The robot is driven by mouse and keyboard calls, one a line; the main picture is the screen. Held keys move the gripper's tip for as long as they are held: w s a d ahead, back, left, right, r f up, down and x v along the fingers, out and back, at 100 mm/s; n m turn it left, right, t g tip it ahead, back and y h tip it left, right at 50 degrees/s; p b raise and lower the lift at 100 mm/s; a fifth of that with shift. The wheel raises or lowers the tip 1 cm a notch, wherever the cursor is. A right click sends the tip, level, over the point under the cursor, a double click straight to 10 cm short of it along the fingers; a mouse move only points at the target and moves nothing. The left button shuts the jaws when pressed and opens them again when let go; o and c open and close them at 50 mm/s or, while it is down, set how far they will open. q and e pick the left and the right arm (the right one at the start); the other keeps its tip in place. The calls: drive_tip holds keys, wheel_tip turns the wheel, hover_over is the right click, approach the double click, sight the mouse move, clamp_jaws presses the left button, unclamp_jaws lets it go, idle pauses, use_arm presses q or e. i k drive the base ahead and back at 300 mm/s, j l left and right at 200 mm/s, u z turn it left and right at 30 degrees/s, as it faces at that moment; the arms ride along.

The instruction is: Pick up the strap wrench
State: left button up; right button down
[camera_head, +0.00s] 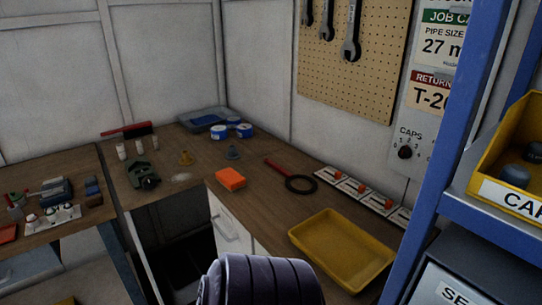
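The strap wrench (276,168), with a red handle and a black round loop at its near right end, lies flat on the wooden workbench (245,200). It is right of an orange block and behind a yellow tray, with bare wood around it. Neither of my grippers is in view. A dark ribbed rounded part, which looks like one of my arm links, shows at the bottom middle, apart from the wrench in the picture.
The orange block (231,179) and yellow tray (342,250) flank the wrench. A row of white plates with red parts (361,190) lies along the wall. A blue shelf post (447,150) and yellow bin (515,165) stand at right. Several wrenches hang on the pegboard (372,60).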

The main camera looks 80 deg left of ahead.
sight(290, 176)
drive_tip(key=u, duration=2.45)
drive_tip(key=i+j, duration=0.15)
drive_tip(key=j, duration=0.2)
drive_tip(key=i+j+z, duration=0.1)
drive_tip(key=j, duration=0.25)
drive_tip(key=i, duration=0.1)
